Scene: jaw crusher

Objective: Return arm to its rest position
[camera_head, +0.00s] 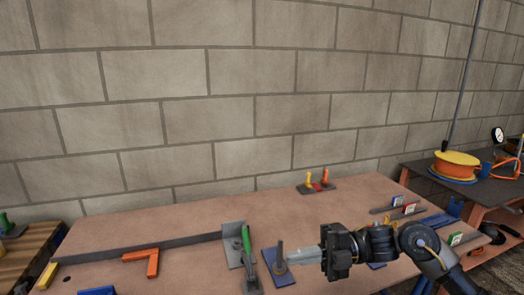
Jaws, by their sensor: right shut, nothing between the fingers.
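My right gripper (302,256) reaches in from the right in the head view, low over the front middle of the brown workbench (190,223). Its pale fingers point left and are together, with nothing seen between them. The fingertips are close to a dark upright piece on a blue plate (281,280); I cannot tell whether they touch it. My right forearm covers part of the bench's right side. My left gripper is not in view.
A green-handled clamp (247,245) stands by a grey angle plate (233,234). An orange square (143,257) lies by a long dark bar (150,246). A small orange-and-yellow-handled tool (317,185) is at the back. A side table (420,168) holds an orange reel (456,163).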

